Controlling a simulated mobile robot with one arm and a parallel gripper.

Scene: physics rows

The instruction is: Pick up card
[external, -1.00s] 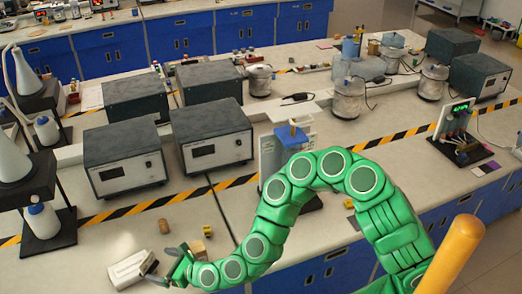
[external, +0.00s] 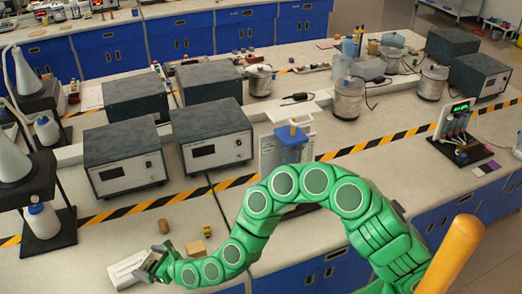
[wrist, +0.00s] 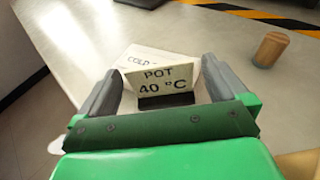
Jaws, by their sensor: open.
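A white card reading "POT 40 °C" (wrist: 158,78) stands upright in a dark base (wrist: 165,101) between my fingers in the wrist view. Behind it is another white card or block (wrist: 134,57) with "COLD" partly readable. In the external view white cards (external: 126,270) lie at the front left of the bench. My gripper (external: 150,264) is open around the "POT 40 °C" card. It also shows in the wrist view (wrist: 158,66), one finger on each side of the card. Whether either finger touches the card cannot be told.
A brown cork (external: 163,226) stands behind my gripper, also in the wrist view (wrist: 270,49). A wooden block (external: 195,248) and a small yellow object (external: 207,231) are close to my arm. Grey instrument boxes (external: 124,157) stand farther back. Bench surface left of the cork is clear.

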